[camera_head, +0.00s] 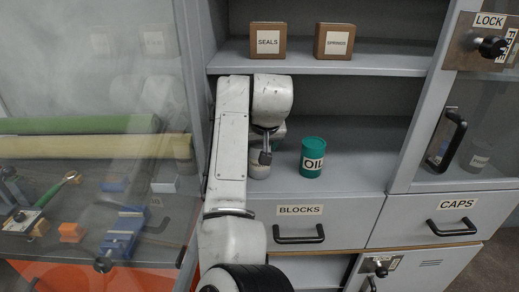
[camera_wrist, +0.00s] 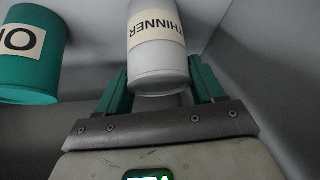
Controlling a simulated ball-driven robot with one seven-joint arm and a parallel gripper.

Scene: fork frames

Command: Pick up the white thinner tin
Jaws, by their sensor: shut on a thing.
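The white thinner tin (camera_wrist: 160,68) has a cream label reading THINNER and shows in the upper middle of the wrist view. My gripper (camera_wrist: 160,90) has its green fingers on either side of the tin and is shut on it. In the head view my arm hides most of the tin, and a pale part (camera_head: 260,170) shows below my wrist, on or just above the open shelf. I cannot tell whether it touches the shelf.
A green OIL tin (camera_head: 313,158) stands close to the right, also seen in the wrist view (camera_wrist: 28,75). SEALS (camera_head: 268,41) and SPRINGS (camera_head: 334,41) boxes sit on the shelf above. BLOCKS (camera_head: 299,228) and CAPS drawers (camera_head: 453,219) are below. Shelf right of OIL is clear.

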